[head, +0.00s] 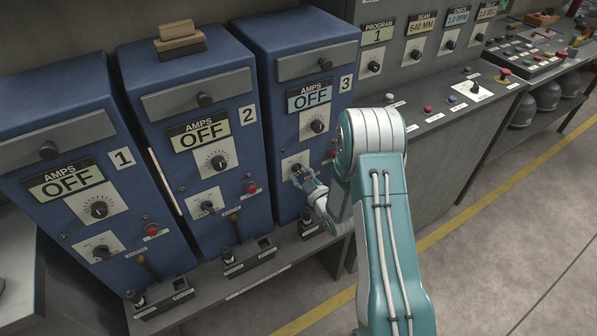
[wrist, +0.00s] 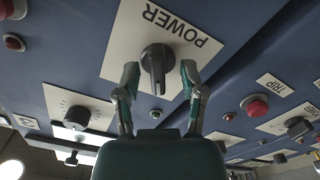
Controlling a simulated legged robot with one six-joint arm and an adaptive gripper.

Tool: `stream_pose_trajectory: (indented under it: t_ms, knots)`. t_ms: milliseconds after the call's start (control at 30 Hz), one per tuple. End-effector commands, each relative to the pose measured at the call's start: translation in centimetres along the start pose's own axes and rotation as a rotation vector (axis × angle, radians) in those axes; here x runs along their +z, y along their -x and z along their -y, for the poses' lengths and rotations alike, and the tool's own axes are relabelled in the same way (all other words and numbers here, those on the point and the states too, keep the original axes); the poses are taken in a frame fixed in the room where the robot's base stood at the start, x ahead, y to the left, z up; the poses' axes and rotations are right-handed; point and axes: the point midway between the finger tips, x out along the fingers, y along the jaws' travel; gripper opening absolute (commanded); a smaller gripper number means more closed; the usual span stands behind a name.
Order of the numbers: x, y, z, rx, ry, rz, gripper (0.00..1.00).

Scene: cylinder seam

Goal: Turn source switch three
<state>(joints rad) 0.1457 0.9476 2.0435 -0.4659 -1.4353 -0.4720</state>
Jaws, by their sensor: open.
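Source three is the blue cabinet (head: 262,95) marked 3, right of cabinets 1 and 2 in the head view. Its display (head: 309,95) reads AMPS OFF. My gripper (head: 300,172) is at its lower switch plate and covers most of the switch there. In the wrist view, a dark POWER knob (wrist: 157,62) sits on a white plate (wrist: 126,42), whose lettering appears upside down. My gripper (wrist: 160,76) is open, with one finger on each side of the knob. Small gaps seem to show, but I cannot tell whether either finger touches it.
Cabinets 1 (head: 40,135) and 2 (head: 150,80) stand to the left, also reading OFF. A red button (wrist: 256,106) is to the right of the knob in the wrist view. A grey control console (head: 440,140) stands right of cabinet 3. The floor (head: 500,250) at the right is clear.

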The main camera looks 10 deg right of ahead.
Motion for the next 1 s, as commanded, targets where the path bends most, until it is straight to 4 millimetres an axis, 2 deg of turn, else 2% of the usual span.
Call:
stream_pose_trajectory:
  t_ms: [300,500,667,1000]
  knots:
    - [0.1,6.5,0.0,0.002,-0.002,0.004,0.53]
    - [0.1,9.7,0.1,0.001,0.000,0.003,0.53]
    - [0.1,10.8,0.1,0.001,0.000,0.001,0.53]
    - [0.1,10.8,0.1,0.000,0.000,0.000,0.53]
